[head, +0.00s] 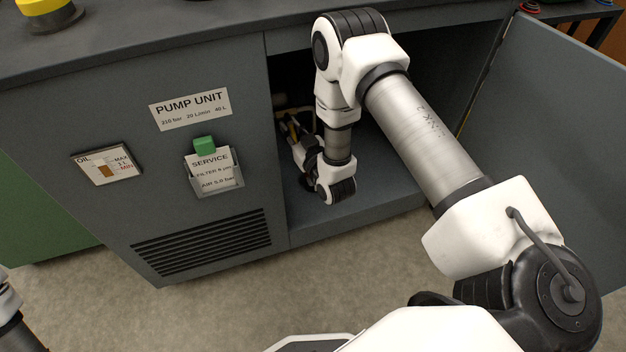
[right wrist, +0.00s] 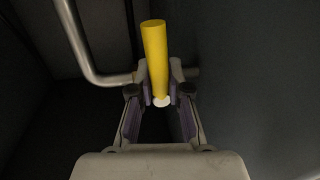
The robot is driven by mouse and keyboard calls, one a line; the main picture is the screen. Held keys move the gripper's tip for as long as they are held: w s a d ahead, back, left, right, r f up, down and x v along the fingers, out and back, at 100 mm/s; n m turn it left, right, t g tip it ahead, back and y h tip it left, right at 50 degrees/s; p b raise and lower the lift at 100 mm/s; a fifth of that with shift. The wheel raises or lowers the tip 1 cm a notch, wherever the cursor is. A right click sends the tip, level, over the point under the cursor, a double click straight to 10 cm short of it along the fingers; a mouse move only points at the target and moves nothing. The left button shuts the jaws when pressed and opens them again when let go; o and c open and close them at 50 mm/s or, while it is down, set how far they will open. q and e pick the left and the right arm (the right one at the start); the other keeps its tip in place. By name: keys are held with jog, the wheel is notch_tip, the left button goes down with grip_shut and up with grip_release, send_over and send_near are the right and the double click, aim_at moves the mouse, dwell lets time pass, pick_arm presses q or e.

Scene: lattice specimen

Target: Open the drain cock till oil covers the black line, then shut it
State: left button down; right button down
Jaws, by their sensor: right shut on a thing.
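My right arm reaches into the open cabinet of the pump unit. In the head view its gripper (head: 294,132) is dim and partly hidden inside the opening. In the right wrist view the gripper (right wrist: 160,88) is shut on a yellow lever (right wrist: 154,52), with one finger on each side. A pale round end shows below the lever, between the fingers. The lever looks like the drain cock's handle; the cock's body and outlet are not visible. An oil gauge (head: 107,164) on the front panel shows a brownish fill beside MAX and MIN marks. I cannot make out a black line.
A grey bent pipe (right wrist: 84,45) runs beside the lever. The cabinet door (head: 560,110) stands open at right. A service card holder (head: 228,180) and vent slots are on the front panel. The floor in front is clear apart from my own body.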

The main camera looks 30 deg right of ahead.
jog(key=shift+a+m, duration=0.15)
jog(key=shift+m, duration=0.75)
jog(key=c, duration=1)
grip_release()
jog(key=shift+c, duration=0.2)
pick_arm(q)
jog(key=shift+f, duration=0.3)
pick_arm(e)
jog(key=shift+s, duration=0.1)
